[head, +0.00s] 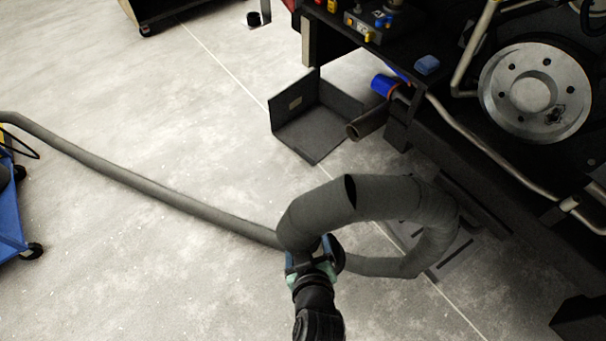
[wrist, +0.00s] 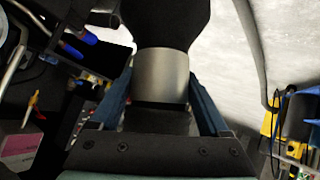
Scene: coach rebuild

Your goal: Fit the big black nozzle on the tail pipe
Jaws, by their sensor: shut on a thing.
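The big black nozzle (wrist: 165,22) shows at the top of the wrist view, with a metal collar (wrist: 162,75) below it. My gripper (wrist: 162,100) is shut on the nozzle at this collar, a blue finger on each side. In the head view my gripper (head: 315,256) is at the near end of the thick bent grey hose (head: 400,200). A dark edge shows on the bend; I cannot tell there where hose and nozzle meet. The tail pipe (head: 366,123) sticks out at the lower left of the dark machine, open end toward lower left. The nozzle is apart from it.
The hose loops on the right and runs left across the floor. A dark angled panel (head: 312,120) stands left of the tail pipe. A disc (head: 535,90) and thin pipes are on the machine. A blue cart (head: 10,215) stands far left.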

